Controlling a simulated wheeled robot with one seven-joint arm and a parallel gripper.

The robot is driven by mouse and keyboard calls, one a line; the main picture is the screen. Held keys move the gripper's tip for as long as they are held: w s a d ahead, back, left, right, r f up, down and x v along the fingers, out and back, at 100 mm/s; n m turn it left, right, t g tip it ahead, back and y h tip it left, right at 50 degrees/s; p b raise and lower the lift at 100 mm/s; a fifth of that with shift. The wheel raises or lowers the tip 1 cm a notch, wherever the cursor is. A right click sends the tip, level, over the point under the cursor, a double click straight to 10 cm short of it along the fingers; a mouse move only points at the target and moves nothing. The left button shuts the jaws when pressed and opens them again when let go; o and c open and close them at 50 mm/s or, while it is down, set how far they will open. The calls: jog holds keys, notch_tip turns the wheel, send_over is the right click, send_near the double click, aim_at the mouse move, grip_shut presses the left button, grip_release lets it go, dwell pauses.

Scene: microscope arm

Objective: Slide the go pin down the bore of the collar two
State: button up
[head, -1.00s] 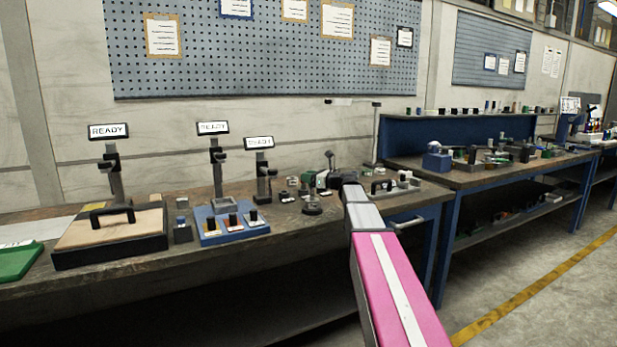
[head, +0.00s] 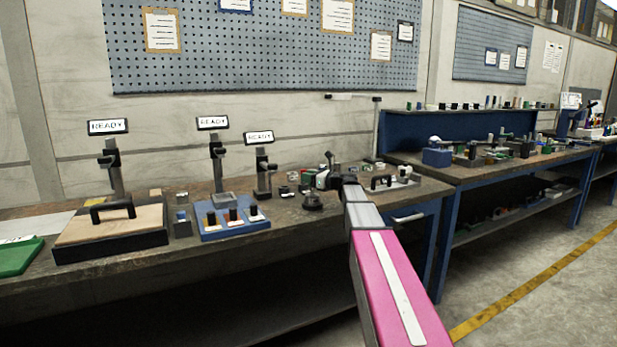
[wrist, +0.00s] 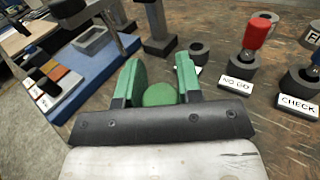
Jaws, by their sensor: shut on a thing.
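My gripper (wrist: 160,92) is shut on a green round-topped piece, which looks like the go pin (wrist: 160,96). Its green fingers stand on either side of it, and its lower end is hidden from the wrist camera. In the head view my gripper (head: 326,180) is over the back part of the bench, largely hidden by the arm. A dark empty ring (wrist: 198,53) stands just beyond the right finger, with a partly hidden white label beside it. I cannot tell which piece is collar two.
A red-topped pin (wrist: 256,33) stands by the NO GO label (wrist: 235,86). Another holder stands by the CHECK label (wrist: 298,105). A blue tray (head: 240,233) with several small pieces lies left, near posts with READY signs (head: 212,122). A dark round piece (head: 312,202) stands near my gripper.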

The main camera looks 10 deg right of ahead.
jog(key=shift+f, duration=1.05)
jog(key=o, duration=1.1)
jog(key=v, duration=1)
jog(key=shift+s+d, duration=0.25)
jog(key=shift+s, duration=0.1)
